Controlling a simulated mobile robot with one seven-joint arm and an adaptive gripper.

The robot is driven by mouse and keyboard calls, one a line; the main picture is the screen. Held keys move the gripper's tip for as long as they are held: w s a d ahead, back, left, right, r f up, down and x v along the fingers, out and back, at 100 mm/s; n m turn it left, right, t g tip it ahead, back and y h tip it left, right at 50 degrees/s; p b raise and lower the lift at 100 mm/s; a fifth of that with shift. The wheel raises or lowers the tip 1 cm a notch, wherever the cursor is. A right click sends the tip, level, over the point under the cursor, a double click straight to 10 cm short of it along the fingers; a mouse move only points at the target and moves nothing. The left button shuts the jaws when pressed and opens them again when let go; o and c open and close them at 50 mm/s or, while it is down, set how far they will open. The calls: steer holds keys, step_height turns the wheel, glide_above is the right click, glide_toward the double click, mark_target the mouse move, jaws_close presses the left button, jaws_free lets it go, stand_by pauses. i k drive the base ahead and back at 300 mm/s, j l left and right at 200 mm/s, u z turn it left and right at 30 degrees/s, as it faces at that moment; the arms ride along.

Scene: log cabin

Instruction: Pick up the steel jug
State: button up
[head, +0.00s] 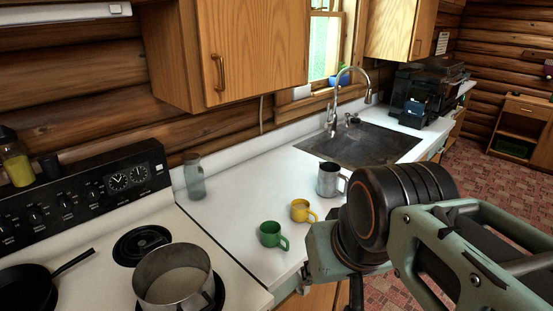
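The steel jug (328,180), a grey metal jug with a handle on its right side, stands upright on the white counter in front of the sink, in the head view. My arm fills the lower right of the view, with its nearest visible part to the right of and below the jug in the picture. I cannot make out my gripper's fingers, and nothing is seen touching the jug.
A yellow mug (301,210) and a green mug (270,235) stand to the left of and nearer than the jug. A glass bottle (194,176) is by the wall. The stove holds a pot (172,277) and a black pan (28,289). The sink (360,148) lies behind.

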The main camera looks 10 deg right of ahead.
mark_target(329, 173)
steer(key=i+l+z, duration=0.3)
steer(key=i+l, duration=0.8)
steer(key=i, duration=0.05)
